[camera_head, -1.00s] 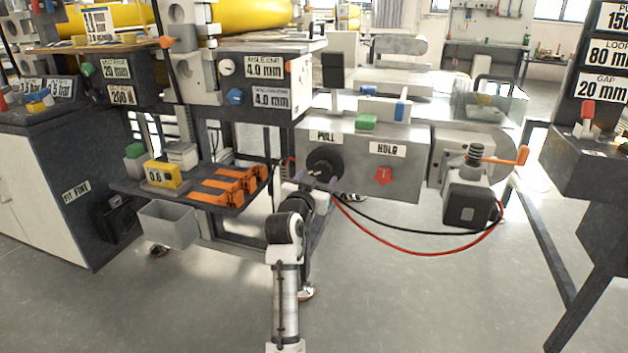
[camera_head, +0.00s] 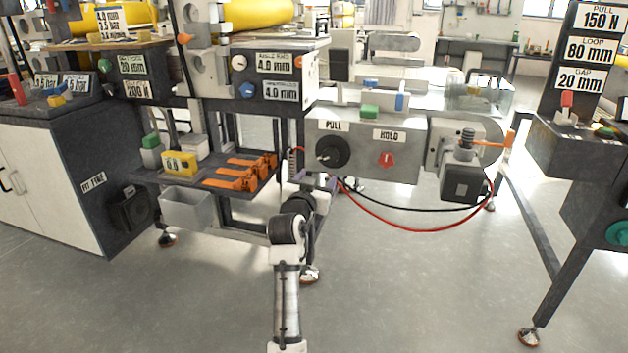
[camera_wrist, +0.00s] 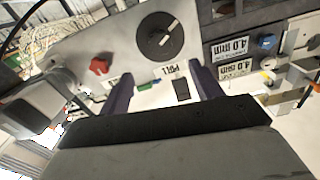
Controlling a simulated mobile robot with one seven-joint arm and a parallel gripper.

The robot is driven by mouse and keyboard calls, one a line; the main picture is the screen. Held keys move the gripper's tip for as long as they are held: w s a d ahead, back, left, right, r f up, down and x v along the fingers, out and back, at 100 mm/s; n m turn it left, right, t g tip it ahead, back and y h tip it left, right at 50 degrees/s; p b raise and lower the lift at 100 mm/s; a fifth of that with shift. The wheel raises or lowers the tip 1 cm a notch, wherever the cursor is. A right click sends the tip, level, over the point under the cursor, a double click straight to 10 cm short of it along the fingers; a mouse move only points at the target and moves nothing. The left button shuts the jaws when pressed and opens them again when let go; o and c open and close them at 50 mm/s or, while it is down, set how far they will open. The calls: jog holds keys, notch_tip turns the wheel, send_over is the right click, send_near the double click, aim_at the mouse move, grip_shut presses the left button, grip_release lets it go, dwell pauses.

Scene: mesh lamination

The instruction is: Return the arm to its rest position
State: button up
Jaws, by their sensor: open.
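My arm rises from the bottom middle of the head view. My gripper (camera_head: 318,182) is partly hidden behind my wrist, below the round black PULL dial (camera_head: 332,152). In the wrist view, my two purple fingers (camera_wrist: 161,88) stand apart with no object held between them. The PULL dial (camera_wrist: 160,37) shows beyond the fingertips, apart from them. The red HOLD knob (camera_wrist: 101,65) is beside it on the same grey panel.
An orange crank (camera_head: 490,140) sticks out at the panel's right. Red and black cables (camera_head: 420,228) hang below. A dark shelf (camera_head: 205,178) with orange clamps and a yellow gauge is at left. A grey bin (camera_head: 187,210) hangs under it. The floor in front is clear.

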jog(key=shift+s+a, duration=0.1)
jog(key=shift+s, duration=0.2)
